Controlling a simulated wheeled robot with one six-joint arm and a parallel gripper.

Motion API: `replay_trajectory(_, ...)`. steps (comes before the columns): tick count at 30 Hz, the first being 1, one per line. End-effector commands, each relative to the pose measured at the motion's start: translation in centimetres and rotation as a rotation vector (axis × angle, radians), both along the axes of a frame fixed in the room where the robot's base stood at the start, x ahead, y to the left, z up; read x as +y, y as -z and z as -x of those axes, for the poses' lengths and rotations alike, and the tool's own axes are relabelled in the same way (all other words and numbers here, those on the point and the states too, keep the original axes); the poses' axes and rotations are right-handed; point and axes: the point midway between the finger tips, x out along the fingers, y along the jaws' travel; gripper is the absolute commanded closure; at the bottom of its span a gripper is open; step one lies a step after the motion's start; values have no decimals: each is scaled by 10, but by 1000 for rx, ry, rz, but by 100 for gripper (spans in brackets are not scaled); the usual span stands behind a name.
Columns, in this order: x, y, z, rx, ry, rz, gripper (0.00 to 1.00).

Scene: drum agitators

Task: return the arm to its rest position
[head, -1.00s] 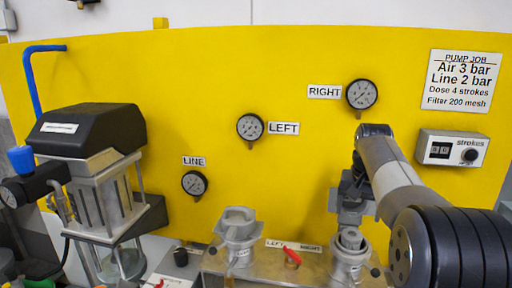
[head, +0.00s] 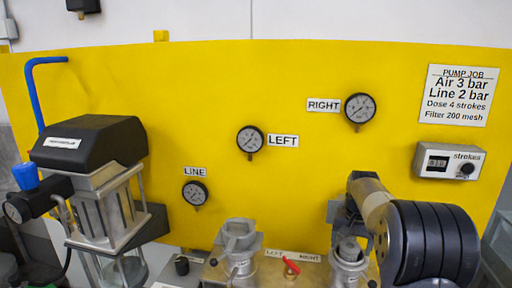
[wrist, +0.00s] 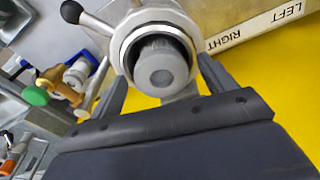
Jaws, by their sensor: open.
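My gripper (head: 342,212) is above the right metal filter housing (head: 348,268) in the head view, with my arm coming in from the lower right. In the wrist view my gripper (wrist: 163,70) is open, its two dark fingers apart on either side of the housing's round collar. A grey cylindrical plug (wrist: 163,68) sits inside that collar, with nothing visibly gripped. Whether the fingers touch the housing cannot be told.
The left housing (head: 239,250) and a red-handled valve (head: 291,266) stand to the left. A yellow panel (head: 300,190) with gauges is behind. A strokes counter (head: 449,161) is at right. A black-topped pump (head: 92,140) stands at far left.

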Motion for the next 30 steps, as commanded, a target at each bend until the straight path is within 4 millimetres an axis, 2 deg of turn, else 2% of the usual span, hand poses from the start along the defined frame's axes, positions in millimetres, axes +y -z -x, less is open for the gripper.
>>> replay_trajectory(1, 0, -12, 0, 0, 0, 1, 21)
replay_trajectory(3, 0, -21, 0, -1, 0, 2, 21)
replay_trajectory(12, -1, -56, 0, -3, 0, 4, 21)
replay_trajectory(18, -1, -64, 0, -3, 0, 4, 21)
replay_trajectory(30, -1, -65, 0, -9, -3, 7, 21)
